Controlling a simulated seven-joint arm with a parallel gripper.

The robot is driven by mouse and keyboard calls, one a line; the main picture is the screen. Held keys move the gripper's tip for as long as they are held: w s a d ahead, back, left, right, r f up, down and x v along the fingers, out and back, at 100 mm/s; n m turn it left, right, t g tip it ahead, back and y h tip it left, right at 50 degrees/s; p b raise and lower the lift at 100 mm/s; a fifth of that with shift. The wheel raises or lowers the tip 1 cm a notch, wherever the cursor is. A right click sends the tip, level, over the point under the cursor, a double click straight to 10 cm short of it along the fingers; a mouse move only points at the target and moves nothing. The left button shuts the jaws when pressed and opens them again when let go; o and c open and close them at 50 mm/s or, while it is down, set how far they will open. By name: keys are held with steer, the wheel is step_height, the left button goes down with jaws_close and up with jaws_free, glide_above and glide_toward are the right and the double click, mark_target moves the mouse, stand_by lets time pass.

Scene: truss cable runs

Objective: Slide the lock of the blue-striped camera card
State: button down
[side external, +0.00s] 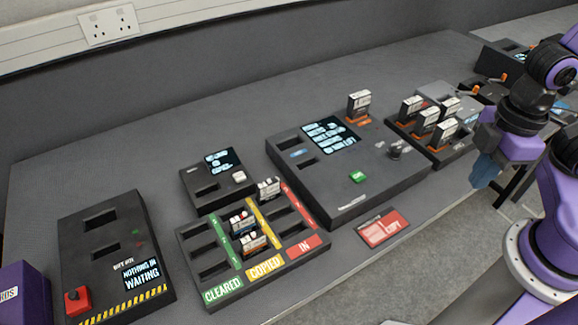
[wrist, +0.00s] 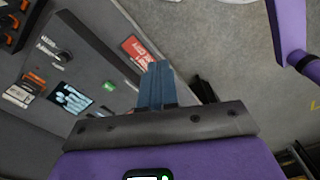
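Several camera cards stand in slots. A third, pale card (side external: 268,188) stands at the tray's back. My gripper (side external: 484,174) hangs at the right, beyond the table's front edge and far from the tray. In the wrist view its blue fingers (wrist: 157,85) are together with nothing visible between them.
A large grey console (side external: 350,190) with a screen, green button, knob and upright card (side external: 359,104) stands between the tray and my gripper. More cards (side external: 428,121) fill a rack (side external: 452,155) at right. A box with a red button (side external: 77,299) is at left. A red label (side external: 384,228) lies in front.

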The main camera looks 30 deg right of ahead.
steer(key=w+a+n, duration=0.7)
steer(key=w+a, duration=0.2)
steer(key=a, duration=0.2)
steer(key=n, duration=1.6)
glide_toward(243, 214)
steer(key=shift+w+a, duration=0.15)
steer(key=shift+a, duration=0.05)
steer(key=shift+f, duration=2.9)
steer(key=shift+f, duration=0.65)
steer(key=shift+a+r, duration=0.15)
steer(key=shift+a, duration=0.3)
